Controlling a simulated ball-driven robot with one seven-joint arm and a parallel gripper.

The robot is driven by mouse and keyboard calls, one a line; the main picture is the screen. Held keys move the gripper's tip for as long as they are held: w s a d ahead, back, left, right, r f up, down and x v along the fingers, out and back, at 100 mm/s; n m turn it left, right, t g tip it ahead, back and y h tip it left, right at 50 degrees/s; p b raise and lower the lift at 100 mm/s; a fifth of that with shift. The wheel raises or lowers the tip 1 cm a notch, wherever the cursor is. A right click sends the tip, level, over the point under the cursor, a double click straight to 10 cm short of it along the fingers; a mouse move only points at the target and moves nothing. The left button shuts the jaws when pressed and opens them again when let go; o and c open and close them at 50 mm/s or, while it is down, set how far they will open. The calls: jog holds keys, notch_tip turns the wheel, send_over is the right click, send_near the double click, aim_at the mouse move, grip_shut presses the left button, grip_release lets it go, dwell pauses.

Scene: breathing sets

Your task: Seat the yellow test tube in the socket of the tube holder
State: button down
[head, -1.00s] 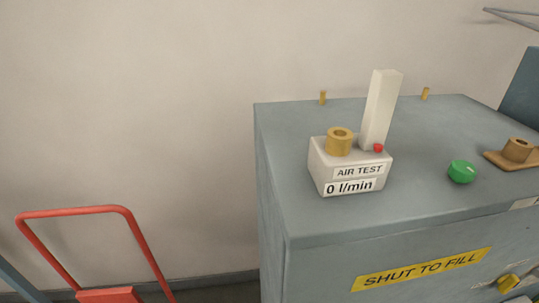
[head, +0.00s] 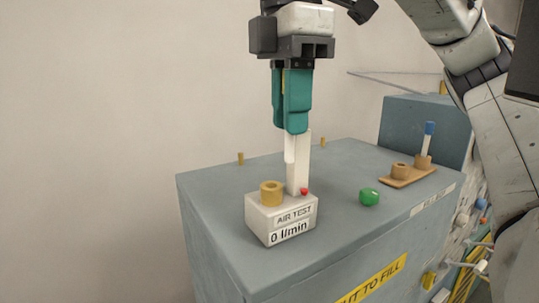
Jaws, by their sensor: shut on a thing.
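My gripper (head: 291,128) is above the white AIR TEST box (head: 258,222), its teal fingers pointing down. It is shut on the yellow test tube; a strip of its yellow end (head: 284,82) shows between the fingers and its white lower part (head: 289,150) sticks out below, upright. Its lower end appears in front of the box's white column and above the open brass socket (head: 271,190), apart from it. A brown tube holder (head: 396,183) lies on the cabinet at the right. It has an empty socket (head: 400,171) and a second socket with a blue-capped tube (head: 428,140).
The blue-grey cabinet top (head: 345,215) carries a green knob (head: 369,197) between box and holder. A red button (head: 304,191) is at the column's foot. Small brass pegs (head: 241,158) stand along the back edge. My arm covers the right side.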

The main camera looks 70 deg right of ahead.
jog(key=shift+w+d+f, duration=0.1)
jog(key=shift+w+f, duration=0.35)
jog(key=shift+f, duration=0.6)
jog(key=shift+w+d+f, duration=0.1)
jog(key=shift+w+f, duration=0.4)
jog(key=shift+f, duration=0.6)
jog(key=shift+w+f, duration=0.45)
jog(key=shift+f, duration=0.6)
jog(key=shift+f, duration=0.15)
jog(key=c, duration=1)
grip_release()
notch_tip(320, 180, up, 12)
jog(key=shift+r+p, duration=0.2)
jog(key=shift+p, duration=0.35)
